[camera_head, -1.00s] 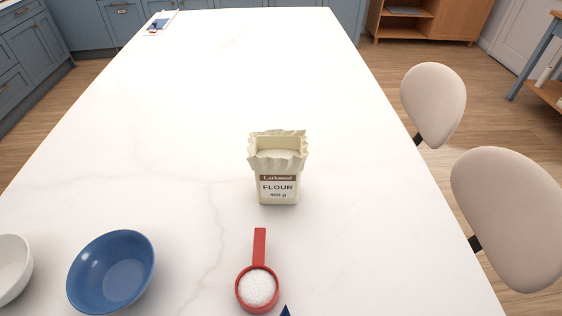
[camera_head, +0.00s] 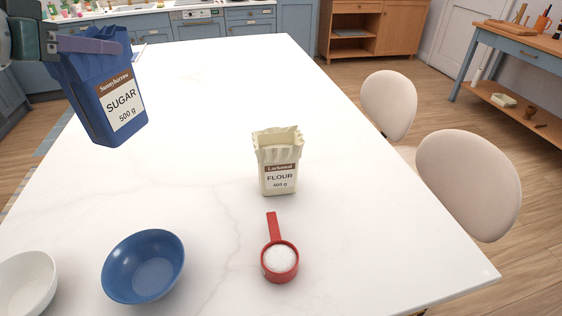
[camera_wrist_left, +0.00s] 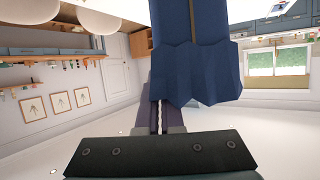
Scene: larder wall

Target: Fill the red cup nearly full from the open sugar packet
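The red cup (camera_head: 279,262), a scoop with a straight red handle, stands on the white table and holds white grains close to its rim. My left gripper (camera_head: 98,45) is at the upper left, shut on the blue sugar packet (camera_head: 120,108). The packet is above the table, slightly tilted, well away to the left of the red cup. Its label reads SUGAR 500 g. In the left wrist view the packet (camera_wrist_left: 195,75) fills the upper middle, beyond my fingers. My right gripper is not in view.
An open cream flour packet (camera_head: 277,165) stands behind the red cup. A blue bowl (camera_head: 143,266) and a white bowl (camera_head: 27,285) are at the front left. Two pale chairs stand along the right edge. The table's far part is clear.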

